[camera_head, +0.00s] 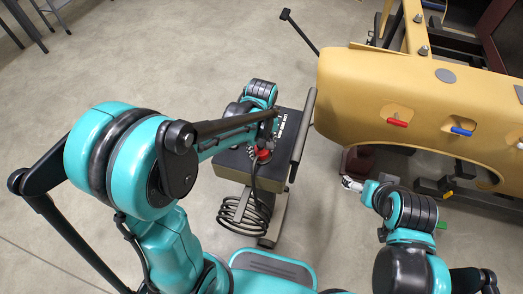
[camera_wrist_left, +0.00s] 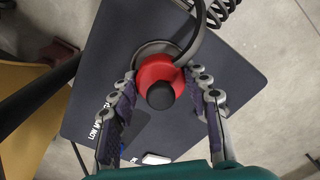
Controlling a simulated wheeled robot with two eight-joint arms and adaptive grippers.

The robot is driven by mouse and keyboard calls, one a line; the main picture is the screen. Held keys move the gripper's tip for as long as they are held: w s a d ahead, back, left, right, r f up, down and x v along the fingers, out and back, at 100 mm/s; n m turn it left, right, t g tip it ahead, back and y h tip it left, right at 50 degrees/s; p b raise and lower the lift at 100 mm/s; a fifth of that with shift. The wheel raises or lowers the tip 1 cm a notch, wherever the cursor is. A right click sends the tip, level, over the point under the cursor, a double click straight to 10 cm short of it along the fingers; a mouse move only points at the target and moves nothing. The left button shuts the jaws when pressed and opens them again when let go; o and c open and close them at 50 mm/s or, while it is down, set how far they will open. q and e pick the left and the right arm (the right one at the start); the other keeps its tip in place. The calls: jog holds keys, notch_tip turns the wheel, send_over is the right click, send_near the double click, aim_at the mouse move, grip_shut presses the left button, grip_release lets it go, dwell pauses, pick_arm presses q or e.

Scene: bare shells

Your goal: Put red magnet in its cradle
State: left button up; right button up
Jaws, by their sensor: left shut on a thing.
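The red magnet (camera_head: 263,154) is a round red body with a black knob and a black cable. It is over the dark top of a small cart (camera_head: 235,160). In the left wrist view the red magnet (camera_wrist_left: 155,72) sits between the fingers of my left gripper (camera_wrist_left: 160,82), which is shut on it. A grey round rim (camera_wrist_left: 148,50) shows behind the magnet; I cannot tell whether it is the cradle or touches the magnet. My right gripper (camera_head: 352,183) is low at the right, away from the cart, its jaws too small to judge.
The cart has a dark handle bar (camera_head: 303,135) and a coiled black cable (camera_head: 245,212). A large yellow shell (camera_head: 400,85) with red and blue handled parts stands at the right on a dark frame. The grey floor at the upper left is mostly clear.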

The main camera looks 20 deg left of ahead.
pick_arm(q)
jog(key=shift+f, duration=0.3)
jog(key=shift+f, duration=0.2)
jog(key=o, duration=1.4)
jog(key=shift+s, duration=0.1)
